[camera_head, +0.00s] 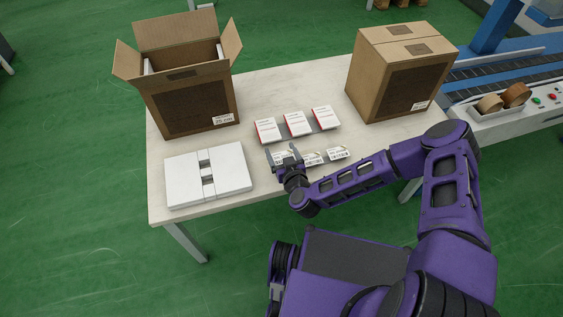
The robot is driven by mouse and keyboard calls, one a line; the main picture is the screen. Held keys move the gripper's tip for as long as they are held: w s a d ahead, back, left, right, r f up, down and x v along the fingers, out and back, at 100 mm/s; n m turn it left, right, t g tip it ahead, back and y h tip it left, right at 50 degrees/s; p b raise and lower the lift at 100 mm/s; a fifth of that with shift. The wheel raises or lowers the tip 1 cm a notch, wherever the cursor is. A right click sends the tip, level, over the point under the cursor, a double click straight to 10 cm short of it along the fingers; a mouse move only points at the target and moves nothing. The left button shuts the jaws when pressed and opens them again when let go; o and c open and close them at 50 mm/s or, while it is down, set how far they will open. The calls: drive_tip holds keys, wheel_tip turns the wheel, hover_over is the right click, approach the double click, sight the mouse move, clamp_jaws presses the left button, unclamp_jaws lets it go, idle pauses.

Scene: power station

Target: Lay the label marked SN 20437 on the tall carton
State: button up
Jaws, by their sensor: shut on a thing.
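My gripper (284,153) is low over the front of the table, its fingers around a small white label (283,158) with print too small to read. Two similar labels lie to its right, one partly behind my arm (313,159) and one clear of it (338,153). I cannot read which is SN 20437. An open carton (190,105) with raised flaps stands at the back left, a white printed label low on its front. A closed, taped carton (395,75) stands at the back right, also with a small label low on its front. I cannot tell surely which is the tall one.
Three white and red boxes (298,123) stand on a dark strip mid-table, just behind the labels. Flat white panels (207,175) lie at the front left. Bare table (265,85) lies between the cartons.

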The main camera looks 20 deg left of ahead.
sight(281, 160)
drive_tip(key=shift+f+b, duration=0.35)
drive_tip(key=shift+f, duration=2)
drive_tip(key=shift+f, duration=0.2)
drive_tip(key=o, duration=1)
drive_tip(key=shift+o, duration=0.2)
drive_tip(key=shift+d+f+b, duration=0.1)
drive_tip(key=shift+b, duration=0.2)
